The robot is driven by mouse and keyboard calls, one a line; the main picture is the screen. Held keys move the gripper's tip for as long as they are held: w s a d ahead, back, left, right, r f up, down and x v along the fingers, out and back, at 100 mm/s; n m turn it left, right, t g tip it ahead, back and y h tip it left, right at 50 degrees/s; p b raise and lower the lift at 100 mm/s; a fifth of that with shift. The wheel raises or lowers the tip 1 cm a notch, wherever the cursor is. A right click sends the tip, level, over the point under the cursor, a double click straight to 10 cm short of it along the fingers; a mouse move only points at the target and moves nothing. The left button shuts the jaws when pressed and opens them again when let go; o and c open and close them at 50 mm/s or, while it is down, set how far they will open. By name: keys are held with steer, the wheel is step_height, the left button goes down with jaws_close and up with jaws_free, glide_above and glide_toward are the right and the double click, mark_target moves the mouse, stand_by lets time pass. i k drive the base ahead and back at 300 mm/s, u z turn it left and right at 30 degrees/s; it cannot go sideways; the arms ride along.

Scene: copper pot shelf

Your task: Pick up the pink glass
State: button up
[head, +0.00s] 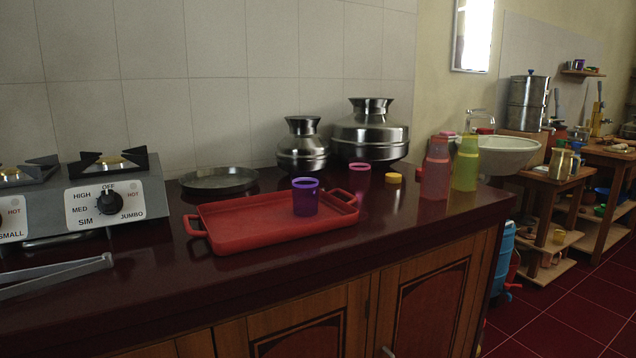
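A small pink glass (359,174) stands on the dark red counter (400,222), just behind the right end of the red tray. It is partly hidden by the tray's handle side, and only its upper part shows clearly. A purple glass (305,198) stands upright in the red tray (238,230), to the left of and nearer than the pink glass. My gripper is not in view.
Steel pots (303,150) (371,138) stand behind the glasses. A yellow lid-like piece (394,178), a pink bottle (435,175) and a yellow-green bottle (466,168) stand to the right. A stove (90,203) and metal tongs (58,276) are at the left.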

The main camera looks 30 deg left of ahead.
mark_target(359, 168)
steer(key=u, duration=1.7)
